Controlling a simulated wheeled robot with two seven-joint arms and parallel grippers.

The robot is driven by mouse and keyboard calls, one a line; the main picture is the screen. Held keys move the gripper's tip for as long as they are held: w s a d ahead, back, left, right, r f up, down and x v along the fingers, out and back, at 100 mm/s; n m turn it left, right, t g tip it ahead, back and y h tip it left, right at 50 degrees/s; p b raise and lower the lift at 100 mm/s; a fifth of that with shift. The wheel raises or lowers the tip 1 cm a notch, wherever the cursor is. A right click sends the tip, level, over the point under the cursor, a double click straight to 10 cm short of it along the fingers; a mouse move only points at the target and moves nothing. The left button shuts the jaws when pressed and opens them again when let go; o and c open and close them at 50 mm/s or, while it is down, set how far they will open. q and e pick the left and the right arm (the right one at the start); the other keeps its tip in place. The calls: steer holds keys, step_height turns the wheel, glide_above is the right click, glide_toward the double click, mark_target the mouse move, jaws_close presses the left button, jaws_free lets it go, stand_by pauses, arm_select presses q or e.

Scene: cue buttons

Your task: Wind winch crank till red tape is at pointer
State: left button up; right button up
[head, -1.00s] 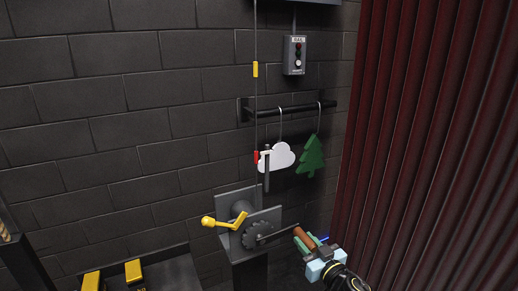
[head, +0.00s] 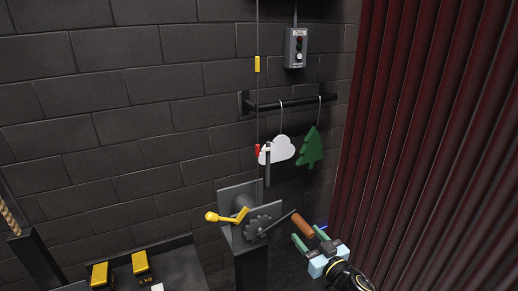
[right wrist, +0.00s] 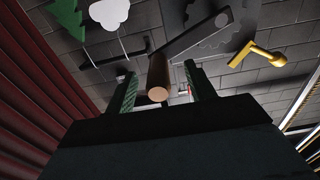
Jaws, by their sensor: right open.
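The winch (head: 240,212) stands low by the wall with a toothed wheel (head: 258,227) and a crank arm (head: 280,222) pointing up and right to a brown handle (head: 302,224). My right gripper (head: 312,239) is open just below the handle. In the right wrist view, the handle (right wrist: 158,75) shows between the spread fingers, nearer the left one, with gaps beside it. The red tape (head: 258,150) is on the vertical cable, beside a grey post (head: 267,168) with a white tip that looks like the pointer. Their exact alignment is hard to tell. My left gripper is out of view.
A yellow-knobbed lever (head: 225,217) sits on the winch's left. A white cloud (head: 277,150) and a green tree (head: 310,148) hang from a black rail (head: 290,104). A button box (head: 295,48) is above. A red curtain (head: 425,130) closes the right side. Yellow weights (head: 140,262) lie lower left.

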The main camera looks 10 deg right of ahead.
steer(key=p+v, duration=0.3)
steer(key=v, duration=0.4)
stand_by(0.3)
steer(key=s+d+f+m+g+h+b, duration=0.1)
steer(key=s+f+g+h+b, duration=0.15)
steer(key=s+f, duration=0.6)
steer(key=s+d+f+m+g+h+b, duration=0.1)
steer(key=s+f+g+b, duration=0.15)
steer(key=f, duration=1.05)
steer(key=s+d+f+g+h+b, duration=0.1)
steer(key=s+f+g+h+b, duration=0.15)
steer(key=s+f, duration=0.6)
steer(key=s+f+g+b, duration=0.3)
steer(key=s+f+g, duration=0.1)
steer(key=s+f, duration=0.7)
steer(key=s+f+g+b, duration=0.4)
steer(key=s+f, duration=0.8)
steer(key=s, duration=0.5)
steer(key=shift+s+a, duration=0.2)
steer(key=shift+s, duration=0.15)
steer(key=shift+g, duration=0.25)
